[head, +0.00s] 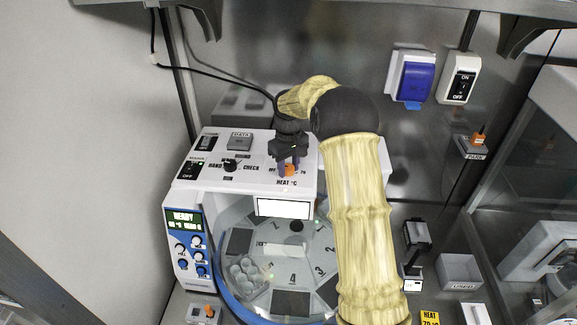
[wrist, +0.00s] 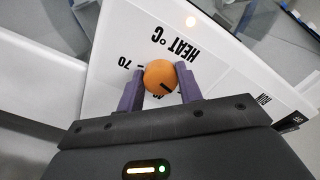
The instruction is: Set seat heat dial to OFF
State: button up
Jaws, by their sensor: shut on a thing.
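The orange heat dial (head: 291,170) sits on the white panel above the printed words HEAT °C in the head view. It is large in the wrist view (wrist: 160,75). My gripper (head: 289,167) reaches down onto the dial, and its two purple fingers (wrist: 160,84) are shut on it from both sides. A short black mark shows on the dial's near, lower side in the wrist view. The 70 label (wrist: 123,62) lies left of the dial there. Another number below the dial is partly hidden, and the OFF label is not readable in that view.
Left of the dial, the panel holds a black HAND/CHECK knob (head: 231,165) and a rocker switch (head: 188,170). A round numbered carousel (head: 270,268) lies below the panel. A blue-covered socket (head: 416,82) and an ON/OFF switch (head: 460,79) are on the back wall.

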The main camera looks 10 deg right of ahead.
aim_at(288, 168)
jog(key=shift+r, duration=0.1)
jog(key=o, duration=1)
notch_tip(288, 168, up, 17)
jog(key=b, duration=0.3)
jog(key=shift+r, duration=0.1)
jog(key=s+f+m+t+b, duration=0.1)
jog(key=s+f, duration=0.6)
jog(key=s, duration=0.2)
jog(key=s+f+m+b, duration=0.1)
jog(key=s+f+m, duration=0.1)
jog(key=s+f, duration=0.5)
jog(key=s+f+m+t+b, duration=0.1)
jog(key=s+f+b, duration=0.1)
jog(key=s+f, duration=0.5)
jog(key=shift+s+f+m+t, duration=0.15)
jog(key=shift+s+m+t, duration=0.2)
jog(key=shift+s, duration=2.9)
